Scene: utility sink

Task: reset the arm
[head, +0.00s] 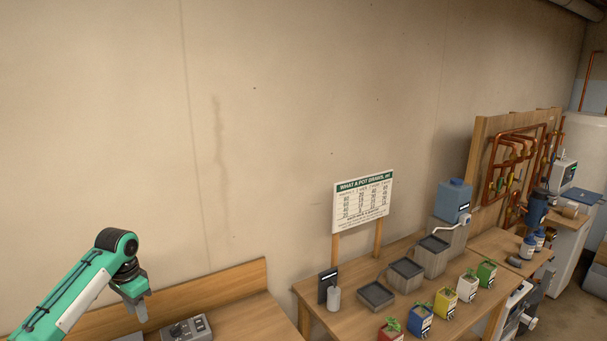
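My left gripper (141,309) shows at the lower left of the head view, at the end of my green and black arm. It hangs over the wooden bench and points down. Its grey fingers are small and seen at an angle, so I cannot tell whether they are open or shut. I see nothing clearly held in it. My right gripper is not in view.
A grey control box (187,328) sits on the left bench, right of my gripper. The right table (340,319) holds grey trays (376,294), several coloured plant pots (419,319), a sign (362,201) and a blue tank (453,201). Copper pipes (513,160) are further right.

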